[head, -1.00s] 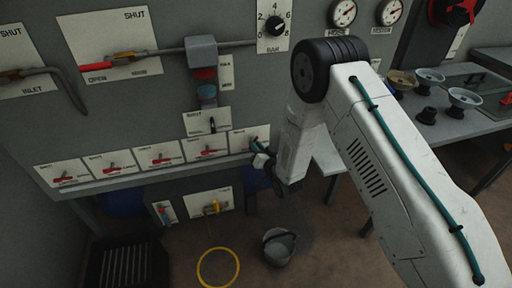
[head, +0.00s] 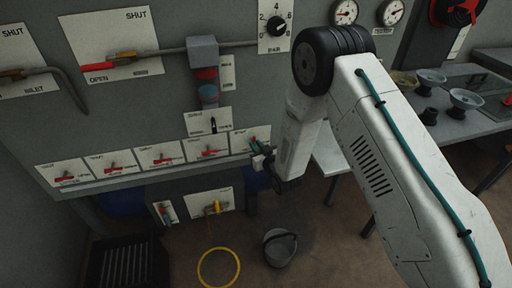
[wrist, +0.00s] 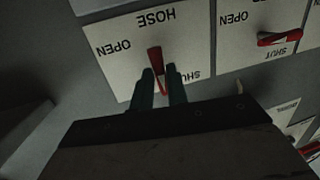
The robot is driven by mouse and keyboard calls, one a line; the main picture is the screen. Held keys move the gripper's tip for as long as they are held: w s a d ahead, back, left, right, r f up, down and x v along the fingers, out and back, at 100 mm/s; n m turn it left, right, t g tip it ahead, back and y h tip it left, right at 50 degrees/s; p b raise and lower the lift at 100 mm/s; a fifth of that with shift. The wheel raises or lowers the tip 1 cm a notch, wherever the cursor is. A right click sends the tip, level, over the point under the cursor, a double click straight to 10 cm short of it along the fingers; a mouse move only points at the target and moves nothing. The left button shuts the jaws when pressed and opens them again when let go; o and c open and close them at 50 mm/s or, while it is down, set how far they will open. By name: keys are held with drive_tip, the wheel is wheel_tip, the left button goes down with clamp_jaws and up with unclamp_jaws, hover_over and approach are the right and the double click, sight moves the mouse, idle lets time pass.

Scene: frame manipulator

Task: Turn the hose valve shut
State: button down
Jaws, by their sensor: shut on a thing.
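The hose valve is a red lever (wrist: 155,56) on a white plate (wrist: 125,72) lettered HOSE, OPEN and SHUT, upside down in the wrist view. My gripper (wrist: 160,78) has its two dark fingers on either side of the lever and is shut on it. The lever slants between the OPEN and SHUT words, its lower part partly hidden by the fingers. In the head view the hose plate (head: 239,143) is the rightmost of the lower row, and my gripper (head: 258,150) covers its right part.
A neighbouring plate (wrist: 238,52) with its own red lever (wrist: 280,38) lies close to the right in the wrist view. A ledge (head: 150,179) runs below the row. A bucket (head: 280,247) and a yellow hose loop (head: 218,268) are on the floor.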

idle(0.3)
drive_tip(key=c, duration=1.4)
unclamp_jaws()
drive_tip(key=shift+v, duration=3.95)
